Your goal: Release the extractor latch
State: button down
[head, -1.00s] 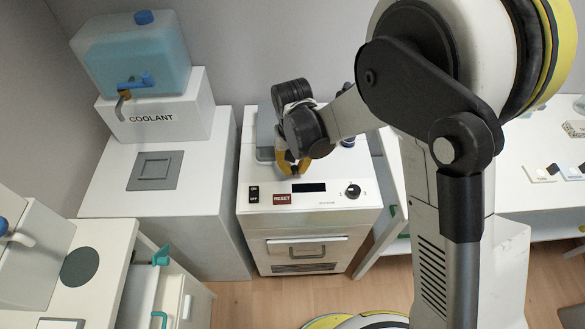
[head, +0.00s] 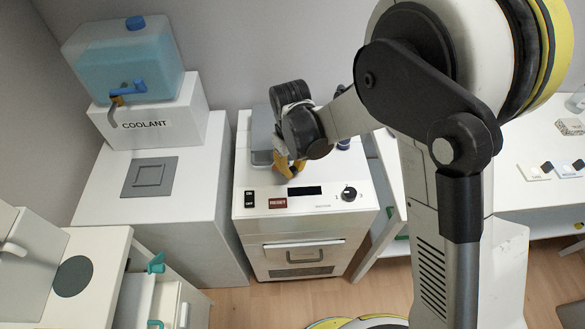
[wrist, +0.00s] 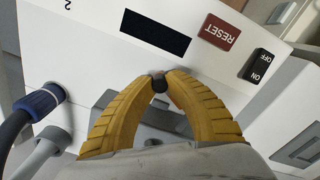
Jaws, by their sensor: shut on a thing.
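The extractor is a white cabinet (head: 305,230) with a display, a red RESET button and a dial on its top panel. My gripper (head: 292,172) is over the cabinet's top, just behind that panel. In the wrist view my gripper (wrist: 159,80) has its yellow fingertips closed around a small dark round-ended piece (wrist: 159,84), which looks like the latch. A grey part (wrist: 160,120) lies beneath and between the fingers. The fingers hide most of the latch, so its position cannot be told. In the head view the wrist hides it.
The RESET button (wrist: 219,32) and ON/OFF switch (wrist: 258,66) are close to the fingertips. A blue hose connector (wrist: 40,103) is at the wrist view's left. A coolant tank (head: 125,62) stands on the left bench. A white table (head: 540,190) is at right.

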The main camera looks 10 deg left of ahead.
aim_at(292, 169)
jog(key=c, duration=1.3)
grip_release()
notch_tip(292, 169, up, 12)
jog(key=shift+s, duration=0.1)
